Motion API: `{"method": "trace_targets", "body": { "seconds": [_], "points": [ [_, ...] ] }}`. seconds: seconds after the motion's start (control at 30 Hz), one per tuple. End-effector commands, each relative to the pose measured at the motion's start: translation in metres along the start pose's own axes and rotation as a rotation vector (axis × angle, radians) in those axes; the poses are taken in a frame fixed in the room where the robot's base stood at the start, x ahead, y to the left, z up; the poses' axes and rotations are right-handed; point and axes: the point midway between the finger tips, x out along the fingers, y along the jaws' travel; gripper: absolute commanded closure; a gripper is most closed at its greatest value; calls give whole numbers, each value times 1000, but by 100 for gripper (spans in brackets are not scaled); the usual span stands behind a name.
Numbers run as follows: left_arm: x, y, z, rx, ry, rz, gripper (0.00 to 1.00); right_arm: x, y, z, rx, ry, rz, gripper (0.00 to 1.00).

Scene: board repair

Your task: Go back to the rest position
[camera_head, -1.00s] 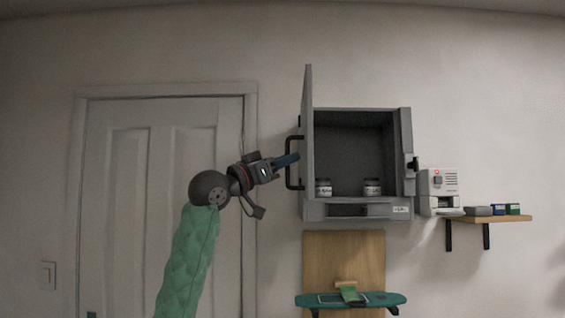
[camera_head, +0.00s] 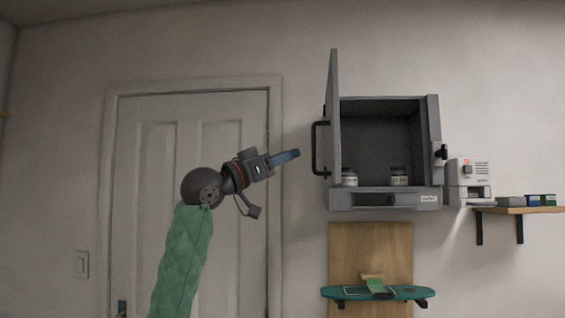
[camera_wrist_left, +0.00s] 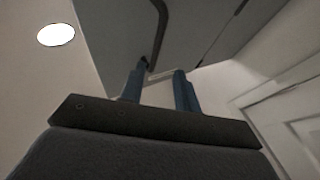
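My left arm comes in from the lower left in the head view, with a green quilted sleeve and a dark wrist. My left gripper (camera_head: 294,155) points right toward the grey cabinet's open door (camera_head: 334,115). Its tips are a short gap to the left of the black door handle (camera_head: 317,148). In the left wrist view the two blue fingers of the left gripper (camera_wrist_left: 160,84) stand apart with nothing between them. The door and its dark handle (camera_wrist_left: 160,25) show beyond the fingers. My right gripper is in neither view.
The wall cabinet (camera_head: 385,198) stands open with two jars (camera_head: 399,176) inside. A white device (camera_head: 468,182) and a shelf (camera_head: 520,210) with small boxes are to its right. A white door (camera_head: 190,230) is behind my arm.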

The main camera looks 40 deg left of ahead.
Motion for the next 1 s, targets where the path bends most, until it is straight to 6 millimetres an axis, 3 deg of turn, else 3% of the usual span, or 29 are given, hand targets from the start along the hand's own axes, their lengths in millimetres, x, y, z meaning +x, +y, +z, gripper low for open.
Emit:
{"method": "trace_targets", "body": {
  "seconds": [0.77, 1.0],
  "points": [
    [-2, -1, 2, 30, -11, -4, 68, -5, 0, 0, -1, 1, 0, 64],
    [-6, -33, 17, 213, -108, -174, 68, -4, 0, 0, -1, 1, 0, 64]
  ]
}}
